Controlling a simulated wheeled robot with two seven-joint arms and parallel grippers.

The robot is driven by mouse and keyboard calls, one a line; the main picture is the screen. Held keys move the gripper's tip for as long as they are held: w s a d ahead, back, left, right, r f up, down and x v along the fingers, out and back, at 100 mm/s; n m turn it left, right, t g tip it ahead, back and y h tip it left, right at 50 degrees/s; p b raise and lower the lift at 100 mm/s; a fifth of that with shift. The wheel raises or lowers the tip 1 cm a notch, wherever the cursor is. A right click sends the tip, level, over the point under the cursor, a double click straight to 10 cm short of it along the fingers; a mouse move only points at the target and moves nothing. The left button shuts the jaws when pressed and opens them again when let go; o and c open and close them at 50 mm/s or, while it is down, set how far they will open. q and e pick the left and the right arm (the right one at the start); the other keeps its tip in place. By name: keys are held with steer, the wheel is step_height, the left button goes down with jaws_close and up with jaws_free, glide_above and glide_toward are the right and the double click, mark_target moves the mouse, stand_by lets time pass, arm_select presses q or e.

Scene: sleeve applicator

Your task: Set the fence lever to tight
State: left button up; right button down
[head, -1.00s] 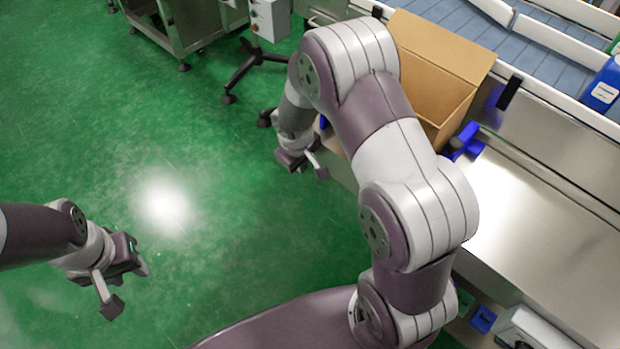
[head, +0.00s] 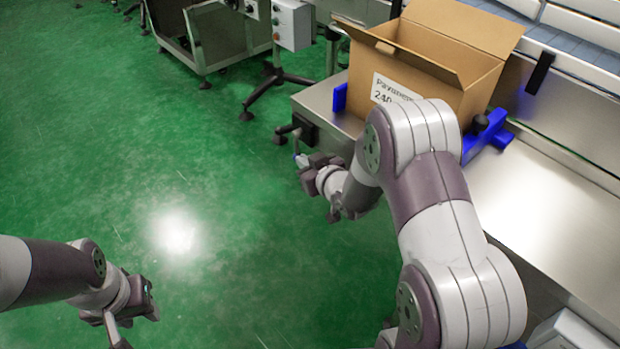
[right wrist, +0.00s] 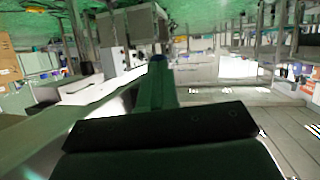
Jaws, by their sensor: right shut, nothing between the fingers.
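A black block (head: 305,130) is fixed at the left end of the steel table. A thin pale bar (head: 296,144), which looks like the fence lever, hangs down beside it. Its setting cannot be read. My right gripper (head: 304,160) is shut and empty, close to the bar's lower end; I cannot tell whether they touch. A small blue spot shows there. In the right wrist view, the shut fingers (right wrist: 157,88) point away from the camera, with a blue spot at their far end. My left gripper (head: 150,297) is over the floor at lower left, its fingers unclear.
An open cardboard box (head: 440,65) stands on the steel table (head: 550,215), between blue guides (head: 486,138). My right arm covers part of the table front. A machine frame (head: 215,40) and a stand (head: 275,88) are behind. The green floor at left is clear.

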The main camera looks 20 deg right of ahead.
arm_select(q)
step_height(320, 180, down, 2)
steer(key=shift+f+b, duration=0.2)
steer(key=shift+b, duration=0.6)
arm_select(e)
steer(key=shift+w+a+f+t, duration=0.2)
steer(key=shift+w+f+t, duration=0.25)
steer(key=shift+w+t, duration=0.05)
arm_select(q)
steer(key=shift+s, duration=0.1)
